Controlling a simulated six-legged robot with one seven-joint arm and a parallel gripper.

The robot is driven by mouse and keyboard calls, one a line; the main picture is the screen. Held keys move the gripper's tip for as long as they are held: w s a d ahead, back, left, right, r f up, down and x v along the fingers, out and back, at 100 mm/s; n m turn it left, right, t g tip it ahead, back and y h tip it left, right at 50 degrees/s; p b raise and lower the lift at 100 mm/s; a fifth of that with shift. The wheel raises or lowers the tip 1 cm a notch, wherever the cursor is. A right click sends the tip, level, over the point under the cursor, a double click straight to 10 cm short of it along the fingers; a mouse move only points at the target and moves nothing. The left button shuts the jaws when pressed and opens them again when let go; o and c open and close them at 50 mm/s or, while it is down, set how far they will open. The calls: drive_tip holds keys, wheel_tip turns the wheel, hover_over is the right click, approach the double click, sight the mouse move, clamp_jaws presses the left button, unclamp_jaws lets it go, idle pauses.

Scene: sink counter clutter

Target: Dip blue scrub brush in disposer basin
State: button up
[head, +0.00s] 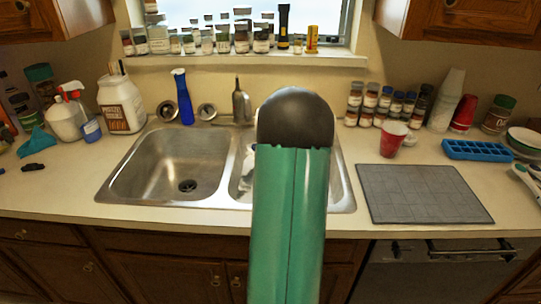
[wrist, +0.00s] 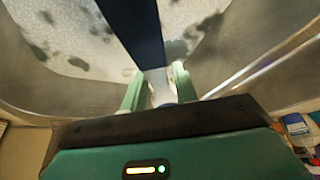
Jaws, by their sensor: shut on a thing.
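In the wrist view my gripper (wrist: 158,72) is shut on the blue scrub brush (wrist: 133,25), whose dark blue length runs up and away from the fingers, with a pale part between them. Around and beyond it are metal basin walls and a pale floor with dark blotches. In the head view my green arm covers much of the right basin (head: 343,188) and hides my gripper. A small whitish shape shows in that basin left of the arm; I cannot tell what it is. I cannot tell whether the brush touches the basin floor.
The left basin (head: 130,178) is empty, with a dark drain (head: 187,186). A blue bottle (head: 181,97) and a white jug (head: 121,105) are at back left. A grey mat (head: 421,193), red cup (head: 393,139) and blue tray (head: 477,150) lie right.

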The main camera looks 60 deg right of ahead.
drive_tip(key=shift+f, duration=7.7)
drive_tip(key=shift+s+a, duration=0.25)
drive_tip(key=shift+a, duration=0.3)
drive_tip(key=shift+d, duration=0.1)
drive_tip(key=shift+w+d, duration=0.3)
drive_tip(key=shift+d, duration=0.2)
drive_tip(key=shift+a, duration=0.1)
